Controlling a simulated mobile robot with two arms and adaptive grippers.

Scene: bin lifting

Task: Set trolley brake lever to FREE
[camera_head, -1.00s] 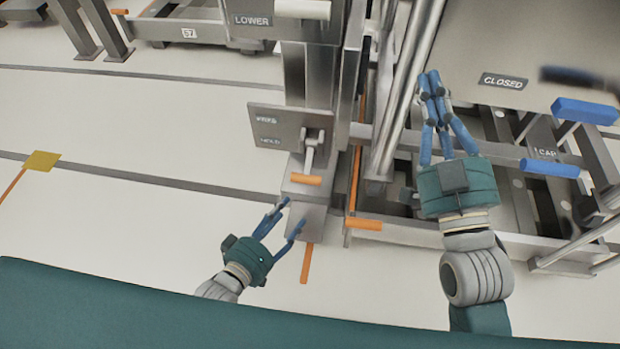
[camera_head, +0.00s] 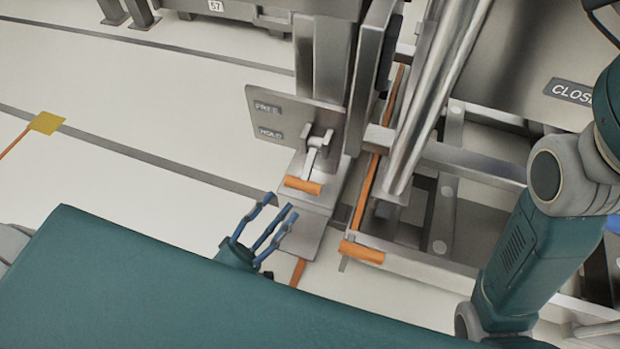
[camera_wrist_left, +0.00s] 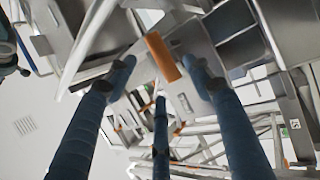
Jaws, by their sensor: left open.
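The brake lever (camera_head: 312,155) is a grey arm with an orange crossbar handle (camera_head: 302,186). It points down from a grey plate (camera_head: 300,108) marked FREE above and HOLD below, with its pivot beside HOLD. My left gripper (camera_head: 268,213) is open, its blue fingers below and left of the handle, apart from it. In the left wrist view the orange handle (camera_wrist_left: 163,57) appears between the tips of my open left gripper (camera_wrist_left: 158,70), with nothing held. Only links of my right arm show, at the right; its gripper is out of view.
A second orange handle (camera_head: 361,252) lies right of the lever on the trolley's lower frame. Steel uprights (camera_head: 441,95) and a panel labelled CLOSED (camera_head: 570,91) stand to the right. The pale floor (camera_head: 120,190) at left is open, with a yellow patch (camera_head: 47,122).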

